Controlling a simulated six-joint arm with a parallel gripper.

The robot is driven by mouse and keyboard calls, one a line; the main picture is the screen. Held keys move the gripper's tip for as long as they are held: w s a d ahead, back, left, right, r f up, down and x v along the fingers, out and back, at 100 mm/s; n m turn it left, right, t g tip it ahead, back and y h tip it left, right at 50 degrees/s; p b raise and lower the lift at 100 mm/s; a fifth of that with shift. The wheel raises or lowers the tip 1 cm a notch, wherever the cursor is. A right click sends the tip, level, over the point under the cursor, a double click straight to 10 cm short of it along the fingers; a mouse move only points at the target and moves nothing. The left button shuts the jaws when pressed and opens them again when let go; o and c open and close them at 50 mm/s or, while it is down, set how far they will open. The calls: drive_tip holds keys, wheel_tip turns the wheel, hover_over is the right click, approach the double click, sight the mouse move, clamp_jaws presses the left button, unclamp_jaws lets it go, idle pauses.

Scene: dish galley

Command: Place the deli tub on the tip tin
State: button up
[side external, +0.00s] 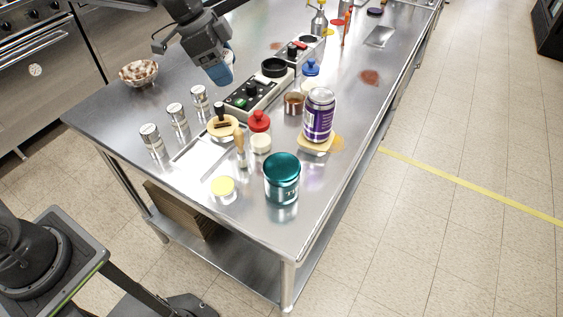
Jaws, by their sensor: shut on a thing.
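My gripper (219,70) is above the far left part of the steel table, pointing down. It is shut on a blue thing (222,75), which looks like the deli tub; the gripper hides much of it. The tip tin (282,188) seems to be the shiny round tin with a teal top, upright near the table's front corner. Its top looks bare. My gripper is well apart from it, up and to the left in the picture.
A control box (255,98), a red-topped jar (260,132) and a wooden-handled brush (240,150) stand between them. Several metal shakers (177,117) and a bowl (138,72) are at left.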

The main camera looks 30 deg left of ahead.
drive_tip(key=s+d+r+m+g, duration=0.2)
drive_tip(key=s+d+m, duration=0.2)
drive_tip(key=s+d, duration=0.25)
hover_over(293, 168)
drive_tip(key=a, duration=0.2)
drive_tip(key=shift+m+h, duration=0.3)
drive_tip(key=shift+h, duration=0.1)
wheel_tip(293, 168, down, 7)
drive_tip(key=shift+s+d+r, duration=0.1)
drive_tip(key=shift+s+d, duration=0.05)
drive_tip(key=shift+d, duration=0.15)
drive_tip(key=shift+f, duration=2.1)
drive_tip(key=shift+f, duration=0.1)
drive_tip(key=o, duration=1)
drive_tip(key=shift+f, duration=0.1)
drive_tip(key=shift+c, duration=0.2)
